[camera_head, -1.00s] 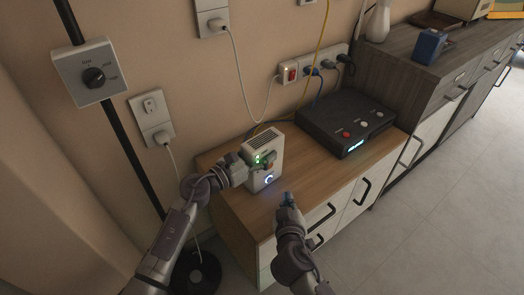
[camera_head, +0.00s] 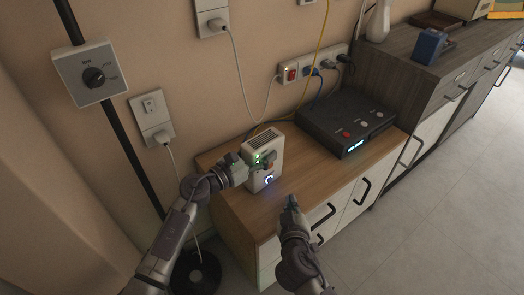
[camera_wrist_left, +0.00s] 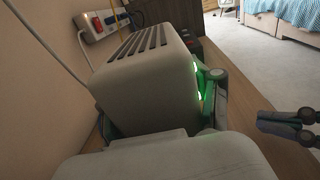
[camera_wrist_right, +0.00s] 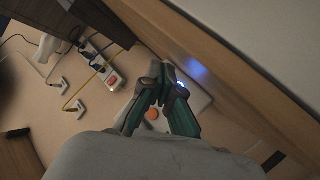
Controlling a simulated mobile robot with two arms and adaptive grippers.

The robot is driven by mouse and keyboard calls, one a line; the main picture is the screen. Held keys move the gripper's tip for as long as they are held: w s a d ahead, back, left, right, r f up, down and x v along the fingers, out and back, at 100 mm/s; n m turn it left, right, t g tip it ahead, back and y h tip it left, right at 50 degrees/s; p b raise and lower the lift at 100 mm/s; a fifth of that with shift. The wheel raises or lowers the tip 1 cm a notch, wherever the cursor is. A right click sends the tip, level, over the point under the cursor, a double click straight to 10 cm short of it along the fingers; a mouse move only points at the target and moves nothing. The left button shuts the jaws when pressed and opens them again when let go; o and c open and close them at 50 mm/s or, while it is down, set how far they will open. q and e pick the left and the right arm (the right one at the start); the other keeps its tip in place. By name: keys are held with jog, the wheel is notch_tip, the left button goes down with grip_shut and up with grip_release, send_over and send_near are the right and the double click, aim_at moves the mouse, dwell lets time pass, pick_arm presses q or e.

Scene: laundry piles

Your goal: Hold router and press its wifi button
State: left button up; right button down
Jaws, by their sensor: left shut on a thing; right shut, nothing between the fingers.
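The white router (camera_head: 265,158) stands upright on the wooden cabinet, with green lights on its front and a glowing ring button (camera_head: 269,180) low on it. My left gripper (camera_head: 255,169) is shut on the router, one finger across its front; the left wrist view shows the router (camera_wrist_left: 150,75) between the fingers. My right gripper (camera_head: 291,201) is shut and empty, in front of the router and apart from it. In the right wrist view its closed fingers (camera_wrist_right: 160,72) partly cover the router; an orange spot (camera_wrist_right: 152,114) and part of the bluish glow show beside them.
A black box (camera_head: 345,122) with a lit display and several buttons sits right of the router on the cabinet top (camera_head: 310,183). A power strip (camera_head: 314,65) with plugs and cables is on the wall behind. Drawer handles (camera_head: 322,217) jut out in front.

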pick_arm(q)
jog(key=o, duration=1.5)
jog(key=v, duration=1.2)
pick_arm(e)
jog(key=shift+s+f, duration=0.1)
